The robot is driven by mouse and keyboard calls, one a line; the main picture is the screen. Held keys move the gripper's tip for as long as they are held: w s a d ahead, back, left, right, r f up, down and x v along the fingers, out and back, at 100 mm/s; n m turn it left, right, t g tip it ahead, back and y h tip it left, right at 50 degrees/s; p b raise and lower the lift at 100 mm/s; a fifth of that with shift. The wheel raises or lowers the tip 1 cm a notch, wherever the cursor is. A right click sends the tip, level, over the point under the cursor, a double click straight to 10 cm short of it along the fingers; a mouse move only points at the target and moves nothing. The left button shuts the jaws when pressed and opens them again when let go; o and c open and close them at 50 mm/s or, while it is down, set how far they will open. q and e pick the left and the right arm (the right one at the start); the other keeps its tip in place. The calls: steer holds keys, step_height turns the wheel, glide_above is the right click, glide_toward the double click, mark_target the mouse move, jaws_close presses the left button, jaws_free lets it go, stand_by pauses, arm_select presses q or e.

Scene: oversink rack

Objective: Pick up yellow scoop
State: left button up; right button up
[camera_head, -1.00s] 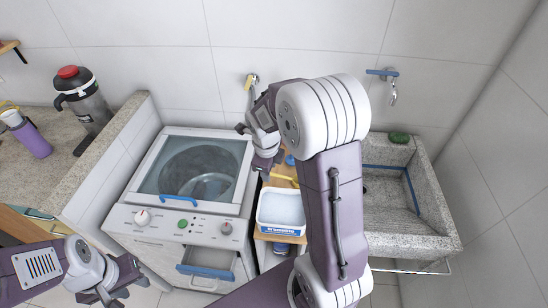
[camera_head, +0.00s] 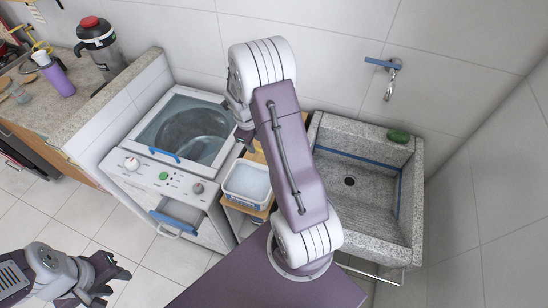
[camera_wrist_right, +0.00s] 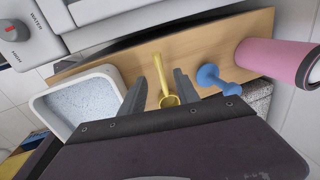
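The yellow scoop (camera_wrist_right: 168,99) lies on a narrow wooden shelf in the right wrist view, its handle pointing away from my wrist. My right gripper (camera_wrist_right: 160,75) is open, with one dark finger on each side of the scoop; I cannot tell whether either touches it. In the head view my right arm hides the scoop, and my right gripper (camera_head: 246,138) shows only partly beside the washing machine. My left gripper (camera_head: 119,284) is open and empty at the lower left, over the floor.
A white tub of powder (camera_wrist_right: 80,104) stands left of the scoop. A blue knobbed object (camera_wrist_right: 219,80) and a pink container (camera_wrist_right: 276,66) stand to its right. The washing machine (camera_head: 160,180) and stone sink (camera_head: 375,235) flank the shelf.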

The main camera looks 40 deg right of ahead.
steer(key=shift+s+d+f, duration=0.1)
steer(key=shift+d+f, duration=0.15)
steer(key=shift+f, duration=0.15)
steer(key=f, duration=0.3)
steer(key=f+p, duration=0.1)
steer(key=f, duration=0.1)
steer(key=shift+w+d, duration=0.25)
steer(key=shift+d, duration=0.15)
steer(key=shift+r, duration=0.1)
jaws_close()
